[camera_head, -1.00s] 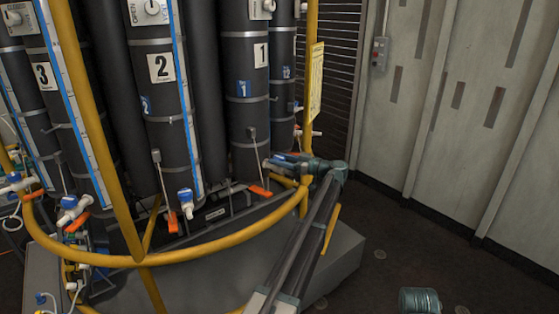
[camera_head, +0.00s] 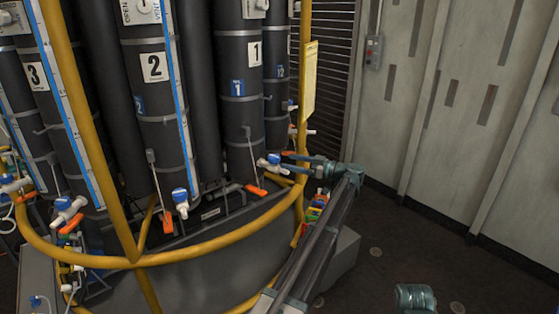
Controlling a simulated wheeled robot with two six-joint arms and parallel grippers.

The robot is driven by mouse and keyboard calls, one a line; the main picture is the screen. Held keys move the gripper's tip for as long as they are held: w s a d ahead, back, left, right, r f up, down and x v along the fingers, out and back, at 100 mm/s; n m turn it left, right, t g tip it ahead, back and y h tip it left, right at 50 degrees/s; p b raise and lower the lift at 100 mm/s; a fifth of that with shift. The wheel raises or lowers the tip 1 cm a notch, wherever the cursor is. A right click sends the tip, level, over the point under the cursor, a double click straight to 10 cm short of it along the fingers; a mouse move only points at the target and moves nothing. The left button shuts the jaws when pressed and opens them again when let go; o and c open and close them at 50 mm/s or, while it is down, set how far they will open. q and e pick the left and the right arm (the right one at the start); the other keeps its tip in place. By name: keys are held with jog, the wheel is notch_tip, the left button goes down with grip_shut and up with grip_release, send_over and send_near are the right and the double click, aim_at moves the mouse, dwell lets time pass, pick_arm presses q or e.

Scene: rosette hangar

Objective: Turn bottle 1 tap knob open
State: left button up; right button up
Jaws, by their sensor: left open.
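Bottle 1 (camera_head: 240,120) is a tall dark cylinder with a "1" label, at the centre of the head view. Its tap (camera_head: 270,163) sits low in front of it, with a blue and white body. An orange piece (camera_head: 256,191) is below it. My left gripper (camera_head: 286,160) is open, just right of the tap, fingers pointing left toward it. Whether a finger touches the knob is too small to tell. My right gripper is not in view.
A yellow rail (camera_head: 215,247) curves in front of the bottles, and a yellow post (camera_head: 304,60) stands behind my left gripper. Bottle 2 (camera_head: 158,110) and bottle 3 (camera_head: 38,110) stand to the left. Floor at the right is clear up to the pale wall (camera_head: 450,120).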

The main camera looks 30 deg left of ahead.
pick_arm(q)
jog(key=d, duration=0.6)
jog(key=shift+w+d, duration=0.2)
jog(key=shift+w, duration=0.05)
